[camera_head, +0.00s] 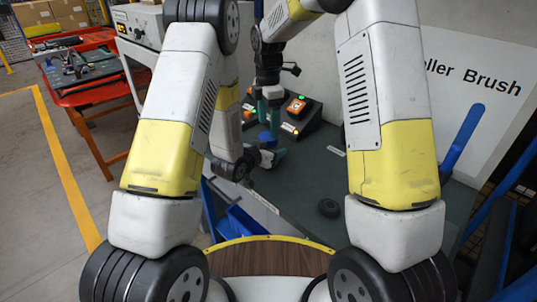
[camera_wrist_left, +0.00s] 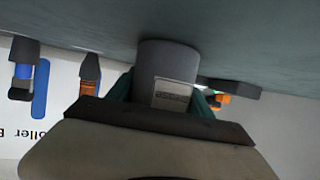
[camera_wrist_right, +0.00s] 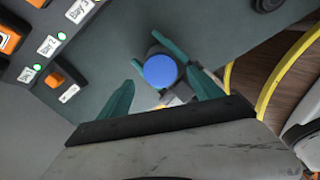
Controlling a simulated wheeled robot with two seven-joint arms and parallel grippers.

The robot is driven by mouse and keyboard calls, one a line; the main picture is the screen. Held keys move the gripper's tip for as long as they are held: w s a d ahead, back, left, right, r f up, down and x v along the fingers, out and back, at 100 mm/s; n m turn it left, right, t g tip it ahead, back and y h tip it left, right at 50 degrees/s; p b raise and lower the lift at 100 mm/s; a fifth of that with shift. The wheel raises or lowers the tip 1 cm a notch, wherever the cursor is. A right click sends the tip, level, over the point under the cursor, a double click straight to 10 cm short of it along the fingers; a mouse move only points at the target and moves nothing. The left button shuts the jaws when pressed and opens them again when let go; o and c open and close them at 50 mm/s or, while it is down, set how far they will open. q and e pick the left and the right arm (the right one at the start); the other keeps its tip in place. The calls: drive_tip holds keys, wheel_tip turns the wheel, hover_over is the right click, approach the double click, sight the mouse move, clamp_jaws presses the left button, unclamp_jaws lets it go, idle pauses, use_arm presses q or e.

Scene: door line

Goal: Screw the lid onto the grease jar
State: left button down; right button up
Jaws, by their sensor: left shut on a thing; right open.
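My left gripper (camera_head: 273,156) is shut on the grease jar (camera_wrist_left: 166,58), a grey cylinder with a pale label, close to the dark green bench top. In the right wrist view the round blue lid (camera_wrist_right: 160,71) covers the jar's top. The lid also shows in the head view (camera_head: 265,137). How far it is seated on the jar cannot be seen. My right gripper (camera_head: 268,112) points down above the lid, its teal fingers open. In the right wrist view the lid appears between its fingers, with no clear contact.
A dark control box (camera_head: 299,107) with orange buttons and green lights stands just behind the grippers. A black round object (camera_head: 328,208) lies on the bench (camera_head: 300,180) nearer to me. A blue bin (camera_head: 240,226) is below the bench's left edge. The bench's middle right is clear.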

drive_tip(key=shift+r, duration=0.1)
drive_tip(key=o, duration=0.6)
drive_tip(key=shift+c, duration=0.2)
drive_tip(key=shift+r, duration=0.1)
wheel_tip(320, 180, up, 12)
use_arm(q)
drive_tip(key=shift+c, duration=1.6)
unclamp_jaws()
